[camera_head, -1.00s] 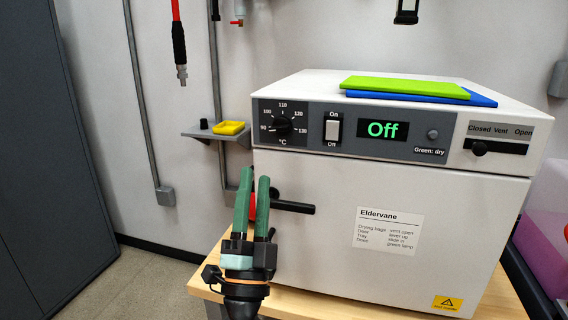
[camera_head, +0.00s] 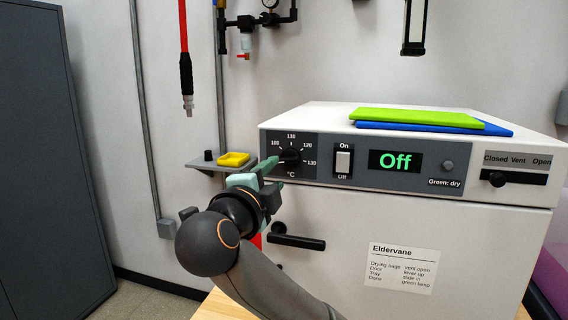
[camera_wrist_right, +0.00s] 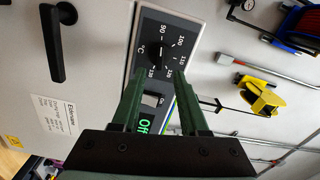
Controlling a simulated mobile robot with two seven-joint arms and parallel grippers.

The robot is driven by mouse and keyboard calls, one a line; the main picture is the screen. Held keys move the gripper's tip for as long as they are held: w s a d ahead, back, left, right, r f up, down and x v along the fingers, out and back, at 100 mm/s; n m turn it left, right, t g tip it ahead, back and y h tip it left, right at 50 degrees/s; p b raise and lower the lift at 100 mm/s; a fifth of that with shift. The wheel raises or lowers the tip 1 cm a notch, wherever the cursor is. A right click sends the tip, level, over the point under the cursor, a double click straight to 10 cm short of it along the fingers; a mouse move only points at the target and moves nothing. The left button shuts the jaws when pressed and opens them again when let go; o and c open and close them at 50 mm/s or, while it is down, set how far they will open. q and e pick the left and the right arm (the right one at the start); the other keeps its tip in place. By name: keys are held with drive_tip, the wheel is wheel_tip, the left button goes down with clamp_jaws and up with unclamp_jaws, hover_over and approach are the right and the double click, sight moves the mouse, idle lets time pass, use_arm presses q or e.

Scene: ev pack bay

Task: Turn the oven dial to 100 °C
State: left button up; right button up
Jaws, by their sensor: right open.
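The oven dial (camera_head: 290,157) is a black knob on the grey control panel at the oven's upper left, with a scale from 90 to 130 °C. It also shows in the right wrist view (camera_wrist_right: 158,50); its pointer seems to be near 90, though it is small. My right gripper (camera_head: 272,165) has green fingers and is at the panel, close to the dial and partly covering its lower left side. In the right wrist view its open fingers (camera_wrist_right: 160,85) point toward the dial, with a gap between them. Contact cannot be told. My left gripper is out of view.
The white oven (camera_head: 350,240) has a black door handle (camera_head: 297,241) below my gripper. An On/Off switch (camera_head: 343,161) and a display reading Off (camera_head: 395,160) are right of the dial. A shelf with a yellow tray (camera_head: 233,159) is left of it.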

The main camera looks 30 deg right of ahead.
sight(286, 162)
drive_tip(key=x, duration=0.7)
drive_tip(key=shift+w+p, duration=0.1)
drive_tip(key=shift+p, duration=0.2)
clamp_jaws()
